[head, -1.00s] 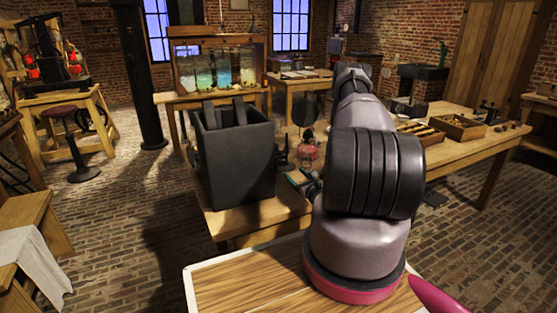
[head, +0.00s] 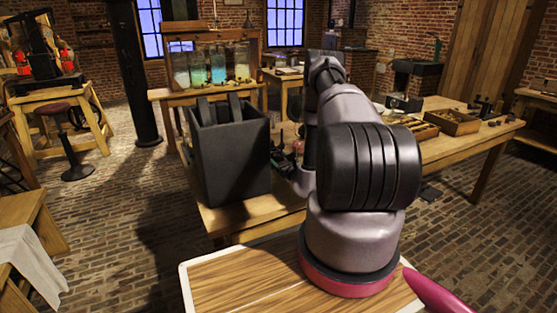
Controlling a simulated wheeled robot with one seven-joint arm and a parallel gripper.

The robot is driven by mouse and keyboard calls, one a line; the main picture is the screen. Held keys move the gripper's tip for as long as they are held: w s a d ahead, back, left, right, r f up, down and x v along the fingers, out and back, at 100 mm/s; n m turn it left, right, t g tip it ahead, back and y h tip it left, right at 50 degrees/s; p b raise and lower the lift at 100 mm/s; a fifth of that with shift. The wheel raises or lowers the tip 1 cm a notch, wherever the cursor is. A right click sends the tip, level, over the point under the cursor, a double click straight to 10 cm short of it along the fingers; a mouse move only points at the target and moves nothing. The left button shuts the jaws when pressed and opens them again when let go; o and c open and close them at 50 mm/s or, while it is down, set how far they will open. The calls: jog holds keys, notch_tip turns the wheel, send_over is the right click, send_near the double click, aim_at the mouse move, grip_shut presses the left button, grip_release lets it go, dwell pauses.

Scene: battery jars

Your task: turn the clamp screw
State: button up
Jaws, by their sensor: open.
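A dark square battery jar (head: 235,160) stands upright on the near left end of the long wooden table (head: 262,226). Two dark plates stick up from its open top. I cannot make out a clamp screw in this view. My arm (head: 345,130) rises in front of the table, and its far end bends down behind its own thick links. Small dark and reddish items right of the jar are partly covered by my arm.
Wooden trays of small parts (head: 453,122) lie on the table's right part. A bench (head: 205,93) with coloured liquid jars stands behind. A black column (head: 137,75) and a stool (head: 68,140) are at left. The brick floor (head: 125,220) left of the table is clear.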

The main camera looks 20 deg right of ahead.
grip_shut()
jog(key=shift+m, duration=0.3)
